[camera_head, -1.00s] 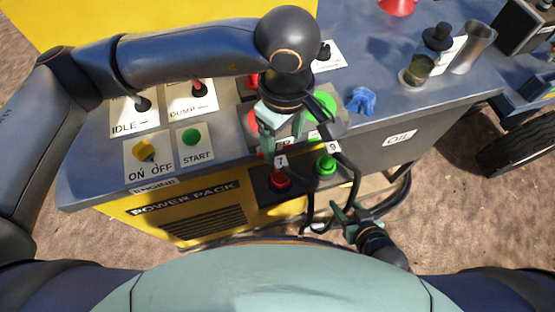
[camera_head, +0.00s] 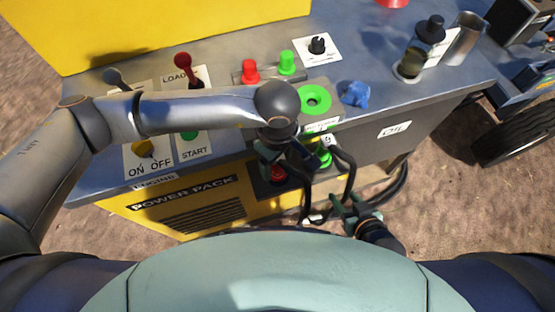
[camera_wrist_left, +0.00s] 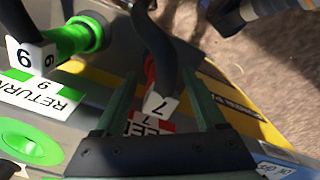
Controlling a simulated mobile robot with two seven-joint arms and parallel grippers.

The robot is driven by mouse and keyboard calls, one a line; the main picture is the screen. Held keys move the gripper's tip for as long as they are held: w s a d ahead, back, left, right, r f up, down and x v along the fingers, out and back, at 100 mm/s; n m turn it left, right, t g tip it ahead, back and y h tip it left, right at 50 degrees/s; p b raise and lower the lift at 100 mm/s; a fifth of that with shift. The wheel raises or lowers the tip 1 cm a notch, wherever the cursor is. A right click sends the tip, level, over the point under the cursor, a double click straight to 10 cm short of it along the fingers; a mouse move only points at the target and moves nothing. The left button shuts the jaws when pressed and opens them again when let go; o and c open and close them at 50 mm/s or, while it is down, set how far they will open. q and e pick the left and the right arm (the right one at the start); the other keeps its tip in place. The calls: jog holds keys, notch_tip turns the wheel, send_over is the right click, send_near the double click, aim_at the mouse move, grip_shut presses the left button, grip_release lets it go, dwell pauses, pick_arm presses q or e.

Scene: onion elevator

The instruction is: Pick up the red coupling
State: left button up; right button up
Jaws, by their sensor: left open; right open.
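The red coupling (camera_head: 277,174) sits low on the front of the yellow power pack, partly covered by my left gripper. In the left wrist view the red coupling (camera_wrist_left: 150,69) lies between the open fingers, beside a white tag marked 7 (camera_wrist_left: 161,106) and a dark hose. My left gripper (camera_head: 285,160) is open, just above and in front of it; in the wrist view I see its green fingers (camera_wrist_left: 164,85) on both sides. I cannot tell whether they touch it. My right gripper (camera_head: 352,211) is open and empty, low in front of the pack.
A green coupling (camera_head: 324,159) with a tag marked 9 stands close on the right. Black hoses (camera_head: 348,170) loop beside my grippers. On top are a green ring socket (camera_head: 314,98), red and green caps (camera_head: 250,71), levers and a blue knob (camera_head: 354,94).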

pick_arm(q)
grip_shut()
dwell(0.6)
